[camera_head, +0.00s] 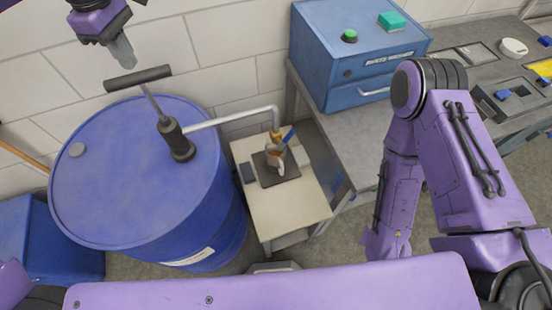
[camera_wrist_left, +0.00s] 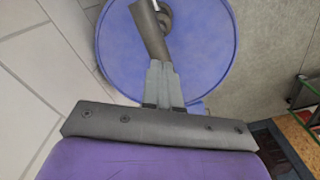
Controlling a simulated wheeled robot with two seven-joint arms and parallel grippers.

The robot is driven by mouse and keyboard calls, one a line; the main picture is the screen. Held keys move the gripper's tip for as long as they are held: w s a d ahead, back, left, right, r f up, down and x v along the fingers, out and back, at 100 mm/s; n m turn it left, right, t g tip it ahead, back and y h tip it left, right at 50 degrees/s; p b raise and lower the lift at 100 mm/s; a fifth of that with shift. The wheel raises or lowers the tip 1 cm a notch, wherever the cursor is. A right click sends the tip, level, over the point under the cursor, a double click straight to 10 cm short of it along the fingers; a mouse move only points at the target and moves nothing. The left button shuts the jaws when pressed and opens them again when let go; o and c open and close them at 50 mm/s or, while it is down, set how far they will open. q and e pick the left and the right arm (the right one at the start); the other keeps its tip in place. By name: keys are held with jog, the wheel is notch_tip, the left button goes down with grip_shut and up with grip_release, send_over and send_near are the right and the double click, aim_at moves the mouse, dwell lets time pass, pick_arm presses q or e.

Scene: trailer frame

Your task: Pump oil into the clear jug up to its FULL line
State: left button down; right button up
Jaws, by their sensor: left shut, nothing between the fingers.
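The blue oil drum (camera_head: 120,190) stands at the left with a hand pump (camera_head: 177,140) on its lid. The pump's dark T-handle (camera_head: 138,78) sits raised on its rod. A grey spout pipe (camera_head: 235,118) runs right to a brass-coloured nozzle (camera_head: 275,135) over the small clear jug (camera_head: 276,158). Brownish colour shows in the jug; its level and FULL line are too small to read. My left gripper (camera_head: 125,58) is shut and empty, just above the handle. In the left wrist view its fingertips (camera_wrist_left: 163,70) overlap the handle's end (camera_wrist_left: 150,30); contact is unclear. My right gripper is out of view.
The jug stands on a dark square plate (camera_head: 268,182) on a small cream table (camera_head: 310,202). A dark flat item (camera_head: 247,173) lies beside it. My right arm hangs over the right side.

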aim_at(136, 74)
pick_arm(q)
jog(key=shift+f+b, duration=2.4)
jog(key=shift+f, duration=3.1)
notch_tip(136, 74, up, 6)
jog(key=p, duration=0.5)
jog(key=shift+f, duration=0.15)
jog(key=shift+r, duration=2.7)
jog(key=shift+f, duration=0.1)
